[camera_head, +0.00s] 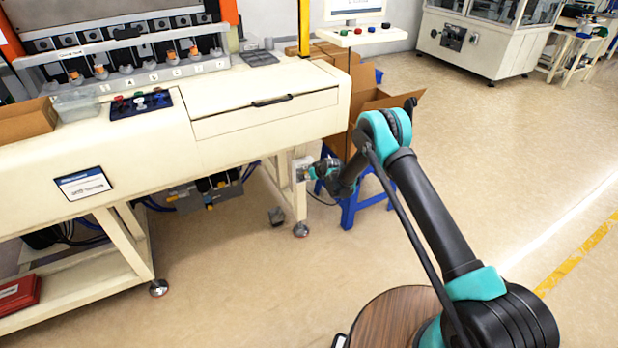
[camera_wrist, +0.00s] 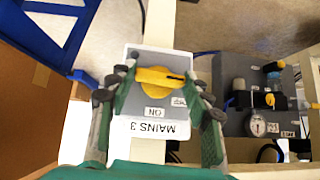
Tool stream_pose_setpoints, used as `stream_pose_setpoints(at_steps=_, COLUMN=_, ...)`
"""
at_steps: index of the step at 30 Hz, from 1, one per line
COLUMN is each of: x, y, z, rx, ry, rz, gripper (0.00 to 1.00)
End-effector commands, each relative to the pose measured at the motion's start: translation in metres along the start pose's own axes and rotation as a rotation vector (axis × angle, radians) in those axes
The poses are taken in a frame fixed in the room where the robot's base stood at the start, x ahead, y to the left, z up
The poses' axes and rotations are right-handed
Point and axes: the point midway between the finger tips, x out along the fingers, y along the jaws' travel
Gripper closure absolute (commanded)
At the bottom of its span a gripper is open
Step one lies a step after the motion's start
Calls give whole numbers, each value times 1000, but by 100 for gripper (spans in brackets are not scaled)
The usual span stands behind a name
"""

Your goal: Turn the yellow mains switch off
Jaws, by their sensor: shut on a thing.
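The yellow mains switch (camera_wrist: 158,83) is a rotary knob on a grey and white box labelled MAINS 3 (camera_wrist: 160,128), upside down in the wrist view. The knob's bar lies roughly crosswise there, with a dark line at its right end. An ON label (camera_wrist: 155,112) sits just below it; a smaller label beside that is hard to read. My gripper (camera_wrist: 156,77) has its fingers on both sides of the knob, shut on it. In the head view my gripper (camera_head: 315,171) is at the switch box (camera_head: 301,167) on the machine's leg; the knob is hidden there.
The cream machine bench (camera_head: 225,125) overhangs to the left of the box. A blue stool (camera_head: 350,208) and cardboard boxes (camera_head: 385,102) stand close by my arm. A grey unit with fittings (camera_wrist: 250,85) is at the right in the wrist view. The floor at right is clear.

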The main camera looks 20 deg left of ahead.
Motion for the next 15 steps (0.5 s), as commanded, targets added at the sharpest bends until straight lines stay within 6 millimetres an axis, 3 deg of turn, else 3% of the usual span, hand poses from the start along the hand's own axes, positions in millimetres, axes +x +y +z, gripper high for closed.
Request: stream_pose_setpoints(at_steps=15, x=0, y=0, z=0, rx=-59, ry=0, rz=59, gripper=79)
